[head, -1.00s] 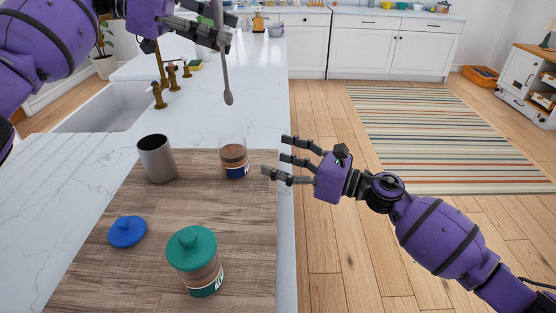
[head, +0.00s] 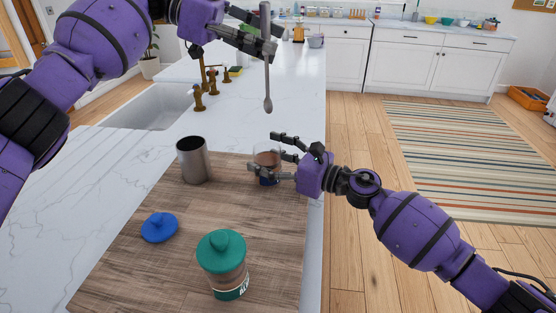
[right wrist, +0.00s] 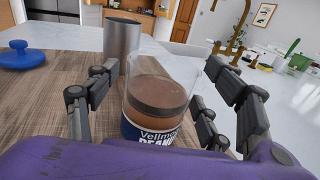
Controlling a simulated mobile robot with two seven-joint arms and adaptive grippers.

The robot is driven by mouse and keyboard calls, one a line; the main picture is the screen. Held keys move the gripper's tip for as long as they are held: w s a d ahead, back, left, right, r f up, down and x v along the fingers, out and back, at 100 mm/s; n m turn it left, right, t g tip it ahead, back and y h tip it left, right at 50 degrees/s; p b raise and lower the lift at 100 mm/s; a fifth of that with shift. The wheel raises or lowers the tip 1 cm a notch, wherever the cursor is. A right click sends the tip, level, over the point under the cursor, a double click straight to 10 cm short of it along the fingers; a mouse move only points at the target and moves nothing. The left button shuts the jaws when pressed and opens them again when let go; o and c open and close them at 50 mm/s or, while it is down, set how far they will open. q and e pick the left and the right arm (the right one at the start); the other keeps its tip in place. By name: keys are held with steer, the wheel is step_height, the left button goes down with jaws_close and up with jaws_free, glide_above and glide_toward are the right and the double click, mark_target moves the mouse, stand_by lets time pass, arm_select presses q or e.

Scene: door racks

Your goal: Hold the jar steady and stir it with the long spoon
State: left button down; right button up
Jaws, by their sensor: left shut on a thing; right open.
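The open glass jar (head: 267,159) with brown contents and a blue label stands upright on the wooden board. My right gripper (head: 268,154) is open with its fingers around the jar. In the right wrist view the jar (right wrist: 155,100) stands between the spread fingers, and I cannot tell whether they touch it. My left gripper (head: 262,40) is shut on the long grey spoon (head: 267,85). The spoon hangs upright with its bowl down, above the jar and apart from it. The spoon's upper part is partly hidden by the fingers.
A grey metal cup (head: 193,162) stands left of the jar. A blue lid (head: 159,228) lies on the wooden board (head: 180,265), and a green-lidded jar (head: 222,262) stands at the front. A sink (head: 150,108) and brass taps (head: 212,83) are behind. The counter's edge is just right of the board.

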steer(key=c, duration=1.5)
